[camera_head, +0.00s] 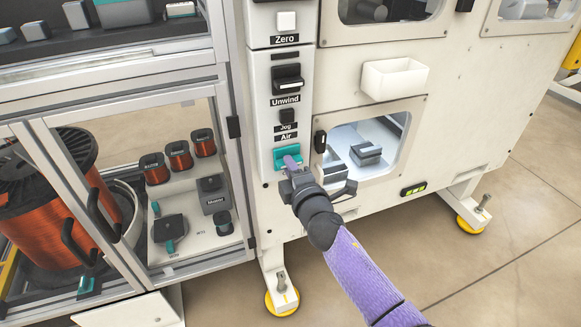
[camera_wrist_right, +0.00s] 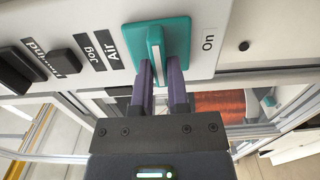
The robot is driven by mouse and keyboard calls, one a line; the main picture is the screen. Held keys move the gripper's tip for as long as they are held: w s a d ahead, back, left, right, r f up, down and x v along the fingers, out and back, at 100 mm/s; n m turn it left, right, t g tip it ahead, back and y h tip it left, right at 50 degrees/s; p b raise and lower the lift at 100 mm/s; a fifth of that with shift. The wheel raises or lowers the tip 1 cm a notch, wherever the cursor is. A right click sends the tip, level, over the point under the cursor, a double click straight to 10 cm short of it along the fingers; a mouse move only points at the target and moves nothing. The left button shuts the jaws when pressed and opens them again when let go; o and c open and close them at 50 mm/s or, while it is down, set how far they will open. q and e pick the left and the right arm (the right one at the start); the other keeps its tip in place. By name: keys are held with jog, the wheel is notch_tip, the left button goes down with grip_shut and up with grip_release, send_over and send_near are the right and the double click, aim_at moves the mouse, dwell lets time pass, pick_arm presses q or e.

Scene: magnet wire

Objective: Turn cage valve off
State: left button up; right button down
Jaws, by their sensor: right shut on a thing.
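A teal valve switch (camera_head: 283,153) is on the white machine's control column, below the "Air" label. In the right wrist view the teal valve (camera_wrist_right: 172,36) has a raised ridge with a white line, and "On" is printed beside it. My right gripper (camera_head: 292,164) comes up from below right, with its purple fingers at the valve. In the wrist view the right gripper (camera_wrist_right: 161,72) has one finger on each side of the ridge and is shut on it. The fingers hide part of the valve. My left gripper is not in view.
Above are the Jog button (camera_head: 287,116), the Unwind switch (camera_head: 287,78) and the Zero button (camera_head: 286,20). A framed cage with copper wire spools (camera_head: 180,156) and door handles stands left. A window opening (camera_head: 398,122) and a white bin (camera_head: 394,78) are right.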

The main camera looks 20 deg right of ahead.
jog(key=c, duration=0.6)
grip_release()
pick_arm(q)
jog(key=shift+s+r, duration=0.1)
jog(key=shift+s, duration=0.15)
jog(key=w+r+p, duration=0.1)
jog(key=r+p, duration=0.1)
jog(key=p, duration=0.1)
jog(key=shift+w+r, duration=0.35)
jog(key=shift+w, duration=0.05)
pick_arm(e)
jog(key=s, duration=1)
jog(key=shift+d, duration=0.15)
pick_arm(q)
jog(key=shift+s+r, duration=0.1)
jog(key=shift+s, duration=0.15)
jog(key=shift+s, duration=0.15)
pick_arm(e)
jog(key=shift+s+f, duration=0.1)
